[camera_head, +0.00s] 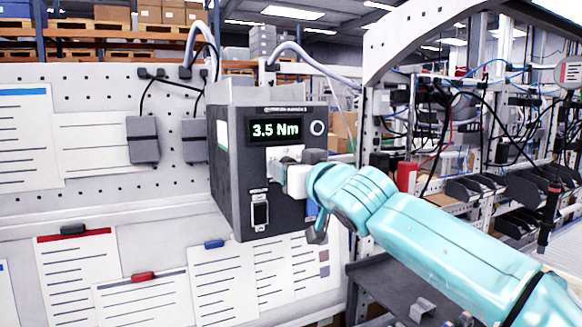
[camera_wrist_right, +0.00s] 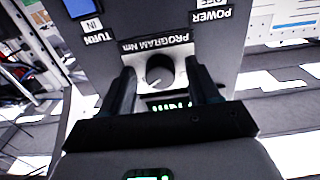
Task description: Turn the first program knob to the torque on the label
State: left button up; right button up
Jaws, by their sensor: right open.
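The grey control box (camera_head: 285,215) is mounted at the pegboard, and its display (camera_head: 275,129) reads 3.5 Nm. In the right wrist view, the black program knob (camera_wrist_right: 159,70) sits under an upside-down "PROGRAM Nm" label (camera_wrist_right: 157,46), with a small pale pointer mark. My right gripper (camera_wrist_right: 160,85) is open, with one finger on each side of the knob; contact cannot be told. In the head view my right gripper (camera_head: 285,177) is at the box front and hides the knob. A torque label cannot be made out. My left gripper is not in view.
A black switch (camera_head: 260,211) is on the box's lower front. Clipped paper sheets (camera_head: 75,275) cover the board at left and below. Grey cables (camera_head: 315,62) rise above the box. Shelving with wires and dark bins (camera_head: 475,188) stands at right.

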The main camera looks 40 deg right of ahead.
jog(key=shift+w+d+f, duration=0.1)
jog(key=shift+w+f, duration=0.05)
jog(key=shift+w, duration=0.05)
jog(key=shift+s, duration=0.1)
jog(key=c, duration=1)
jog(key=shift+c, duration=0.2)
jog(key=shift+n, duration=0.3)
jog(key=n, duration=2.3)
jog(key=shift+r, duration=0.25)
jog(key=shift+n, duration=0.3)
